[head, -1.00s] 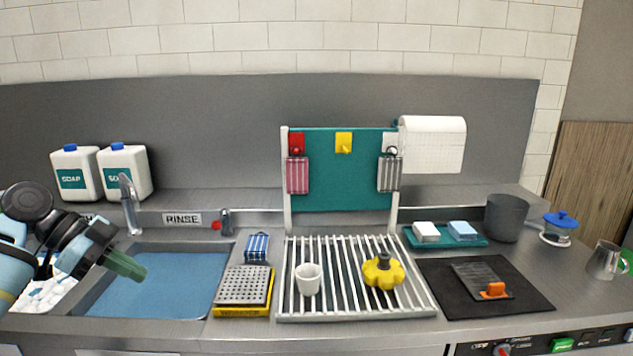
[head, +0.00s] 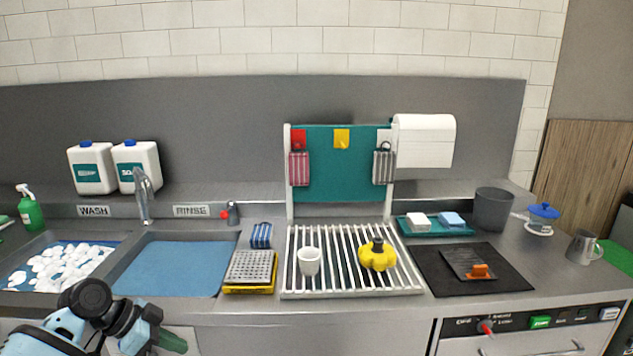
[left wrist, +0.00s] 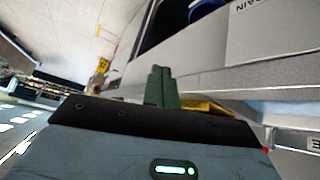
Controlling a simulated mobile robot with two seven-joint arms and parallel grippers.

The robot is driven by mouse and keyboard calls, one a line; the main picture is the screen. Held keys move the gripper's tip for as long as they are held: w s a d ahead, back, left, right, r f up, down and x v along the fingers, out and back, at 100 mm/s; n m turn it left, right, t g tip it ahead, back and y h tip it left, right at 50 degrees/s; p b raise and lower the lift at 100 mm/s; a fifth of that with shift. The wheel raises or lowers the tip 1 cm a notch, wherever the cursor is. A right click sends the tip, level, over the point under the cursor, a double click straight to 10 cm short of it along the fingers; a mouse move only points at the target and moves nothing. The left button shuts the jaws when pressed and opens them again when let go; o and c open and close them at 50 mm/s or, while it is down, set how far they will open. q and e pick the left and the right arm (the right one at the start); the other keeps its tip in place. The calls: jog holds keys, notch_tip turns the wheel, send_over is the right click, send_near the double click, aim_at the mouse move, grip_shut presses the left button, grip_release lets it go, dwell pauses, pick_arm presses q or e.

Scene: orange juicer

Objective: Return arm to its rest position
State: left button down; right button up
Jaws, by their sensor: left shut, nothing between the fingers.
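My left gripper (head: 170,341) is at the lower left of the head view, in front of the counter and below its front edge. Its green fingers are shut with nothing between them, and they point to the right. In the left wrist view the two green fingers (left wrist: 162,87) stand side by side, touching. My left arm comes in from the bottom left corner. My right arm and gripper are not in view.
The counter's front edge (head: 330,310) lies just above my gripper. The wash sink with white suds (head: 60,262) and the rinse sink (head: 170,268) are behind it. A drying rack (head: 340,283) holds a white cup (head: 309,261) and a yellow object (head: 377,256).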

pick_arm(q)
jog(key=s+d+f+n+t+y+p, duration=0.1)
jog(key=s+d+f+n, duration=0.2)
jog(key=s+f, duration=0.65)
jog(key=s+d+f+n+t+y, duration=0.1)
jog(key=s+d+f+n+y, duration=0.2)
jog(key=s+f, duration=0.65)
jog(key=s+d+f+n+t, duration=0.1)
jog(key=s+f+n, duration=0.1)
jog(key=s, duration=0.8)
jog(key=s+d+f+n+t+y+p, duration=0.1)
jog(key=s+t, duration=0.1)
jog(key=s, duration=0.8)
jog(key=shift+f+n+t, duration=0.3)
jog(key=shift+f+n, duration=0.05)
jog(key=shift+n, duration=0.05)
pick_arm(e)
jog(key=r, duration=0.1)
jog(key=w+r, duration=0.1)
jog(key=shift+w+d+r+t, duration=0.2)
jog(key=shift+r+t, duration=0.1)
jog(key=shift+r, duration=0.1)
pick_arm(q)
jog(key=shift+d, duration=0.1)
